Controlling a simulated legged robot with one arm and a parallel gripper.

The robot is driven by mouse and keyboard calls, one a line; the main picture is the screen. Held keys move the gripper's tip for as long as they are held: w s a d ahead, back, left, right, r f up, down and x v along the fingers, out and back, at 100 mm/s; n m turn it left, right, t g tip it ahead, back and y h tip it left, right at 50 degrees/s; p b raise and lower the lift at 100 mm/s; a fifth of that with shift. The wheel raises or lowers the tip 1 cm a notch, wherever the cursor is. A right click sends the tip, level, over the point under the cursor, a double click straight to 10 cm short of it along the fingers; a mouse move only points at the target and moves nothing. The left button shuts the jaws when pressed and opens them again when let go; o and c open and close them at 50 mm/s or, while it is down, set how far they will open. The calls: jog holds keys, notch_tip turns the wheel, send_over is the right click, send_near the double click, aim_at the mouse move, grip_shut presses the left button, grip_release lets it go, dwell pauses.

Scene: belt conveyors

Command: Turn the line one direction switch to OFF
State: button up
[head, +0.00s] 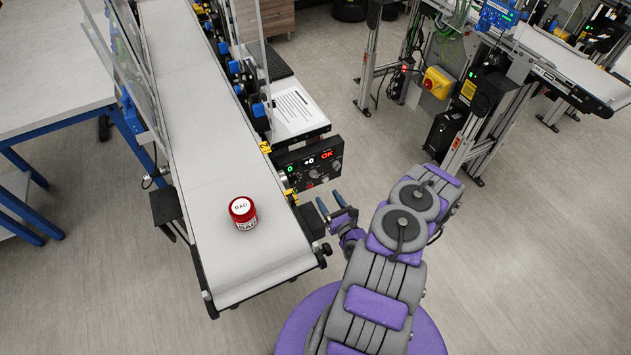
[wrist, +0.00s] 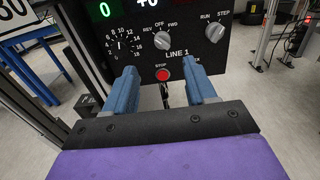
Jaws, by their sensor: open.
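The LINE 1 control panel (wrist: 185,58) fills the upper middle of the wrist view. Its direction switch (wrist: 161,43) is a grey knob under the marks REV, OFF and FWD; I cannot tell for certain which mark it points at. In the head view the panel (head: 309,160) stands at the right side of the near belt's end. My gripper (wrist: 158,70) is open and empty, its two blue fingers apart below the direction switch, with the red STOP button showing between them. In the head view my gripper (head: 330,203) is just below and right of the panel, not visibly touching it.
A numbered dial (wrist: 122,43) is left of the switch and a RUN/STEP knob (wrist: 214,31) right of it. A red jar marked BAD (head: 243,212) stands on the belt (head: 205,120). Open floor lies right of the panel.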

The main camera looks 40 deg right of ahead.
aim_at(316, 177)
jog(key=b+x, duration=0.1)
jog(key=x, duration=0.3)
jog(key=b+x, duration=0.1)
jog(key=x, duration=0.4)
jog(key=shift+d+f, duration=0.15)
jog(key=shift+d, duration=0.1)
jog(key=shift+w+b, duration=0.35)
jog(key=shift+w, duration=0.25)
jog(key=shift+d, duration=0.15)
jog(key=shift+c, duration=0.9)
jog(key=c, duration=0.9)
jog(key=shift+o, duration=0.2)
